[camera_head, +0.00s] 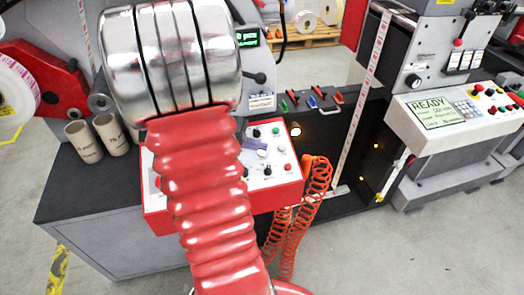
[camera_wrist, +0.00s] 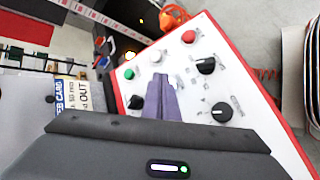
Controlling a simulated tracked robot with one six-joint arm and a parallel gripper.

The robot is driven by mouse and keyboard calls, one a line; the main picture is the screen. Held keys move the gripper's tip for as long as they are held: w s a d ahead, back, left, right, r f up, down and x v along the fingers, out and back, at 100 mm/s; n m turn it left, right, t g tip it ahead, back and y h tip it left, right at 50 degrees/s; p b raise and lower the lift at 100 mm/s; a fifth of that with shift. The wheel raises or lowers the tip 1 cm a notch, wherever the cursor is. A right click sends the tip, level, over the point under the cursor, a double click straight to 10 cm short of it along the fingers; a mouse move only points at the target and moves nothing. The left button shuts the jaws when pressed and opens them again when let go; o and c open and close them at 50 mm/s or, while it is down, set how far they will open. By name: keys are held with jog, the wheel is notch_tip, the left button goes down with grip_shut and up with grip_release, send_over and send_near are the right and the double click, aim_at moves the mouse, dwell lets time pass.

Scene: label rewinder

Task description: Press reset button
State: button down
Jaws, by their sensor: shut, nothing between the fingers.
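A white control panel with a red rim (camera_head: 287,190) stands in the middle of the head view, partly hidden by my red, ribbed arm. In the wrist view, the panel (camera_wrist: 232,82) carries a green button (camera_wrist: 129,74), a white button (camera_wrist: 155,57), a red button (camera_wrist: 189,36) and several black knobs. I cannot read which control is marked reset. My gripper (camera_wrist: 163,80) has purple fingers, shut and empty, over the panel just below the white button in the picture. Contact cannot be told. The gripper also shows small in the head view (camera_head: 262,153), beside my arm.
Coiled orange hoses (camera_head: 305,195) hang right of the panel. Tools with coloured handles (camera_head: 315,100) lie on the dark bench behind it. Two cardboard cores (camera_head: 83,142) stand at left. A second console reading "READY" (camera_head: 435,108) stands at right. Grey floor is clear in front.

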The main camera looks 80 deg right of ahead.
jog(key=shift+d+f, duration=0.2)
jog(key=shift+f, duration=0.45)
dwell(0.8)
jog(key=shift+r, duration=0.15)
dwell(0.3)
jog(key=shift+a+r, duration=0.2)
jog(key=shift+r, duration=0.45)
jog(key=shift+r, duration=0.1)
jog(key=r, duration=0.3)
jog(key=a+r, duration=0.1)
jog(key=shift+s+a+r, duration=0.1)
jog(key=shift+s+r, duration=0.2)
jog(key=shift+s, duration=0.1)
dwell(1.0)
